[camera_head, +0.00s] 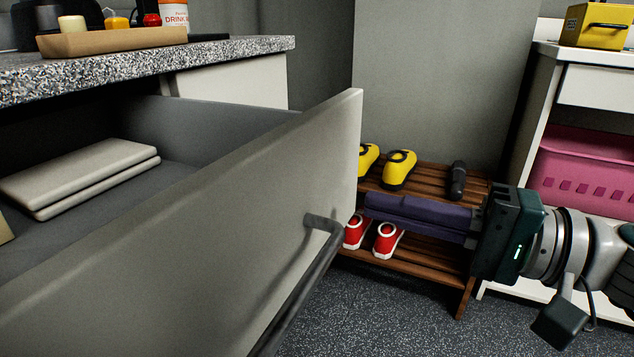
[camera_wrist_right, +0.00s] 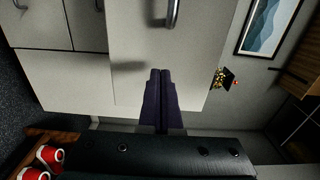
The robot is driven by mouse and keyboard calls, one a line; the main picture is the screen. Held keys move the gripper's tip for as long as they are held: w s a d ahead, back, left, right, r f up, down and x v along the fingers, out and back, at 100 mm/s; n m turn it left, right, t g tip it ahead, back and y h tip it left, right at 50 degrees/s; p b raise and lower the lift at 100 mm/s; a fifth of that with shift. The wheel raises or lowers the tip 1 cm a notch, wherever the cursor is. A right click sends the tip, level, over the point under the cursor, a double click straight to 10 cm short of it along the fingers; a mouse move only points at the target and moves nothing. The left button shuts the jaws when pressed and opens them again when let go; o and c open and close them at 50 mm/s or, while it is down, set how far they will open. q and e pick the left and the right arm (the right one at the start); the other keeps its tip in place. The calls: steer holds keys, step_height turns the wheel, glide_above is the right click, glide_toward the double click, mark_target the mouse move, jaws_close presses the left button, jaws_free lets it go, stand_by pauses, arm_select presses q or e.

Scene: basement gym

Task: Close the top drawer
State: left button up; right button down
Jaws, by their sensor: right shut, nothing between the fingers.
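The top drawer (camera_head: 200,235) is pulled far out from under the speckled countertop (camera_head: 200,53), with its grey front facing right. Its dark bar handle (camera_head: 300,290) is on that front, and the handle also shows at the top of the right wrist view (camera_wrist_right: 172,12). Inside the drawer lie two stacked pale flat items (camera_head: 85,175). My right gripper (camera_head: 368,208) is shut and empty, pointing left at the drawer front near its far edge. In the right wrist view the closed purple fingers (camera_wrist_right: 160,76) point at the drawer front (camera_wrist_right: 150,50); contact cannot be told. My left gripper is not in view.
A wooden shoe rack (camera_head: 430,252) with yellow shoes (camera_head: 399,169) and red shoes (camera_head: 387,240) stands behind my right gripper. At right is a white shelf unit (camera_head: 590,85) with a pink basket (camera_head: 588,165). A wooden tray (camera_head: 115,40) sits on the countertop. Speckled floor is clear in front.

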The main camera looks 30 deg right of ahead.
mark_target(331, 195)
steer(key=shift+x, duration=1.8)
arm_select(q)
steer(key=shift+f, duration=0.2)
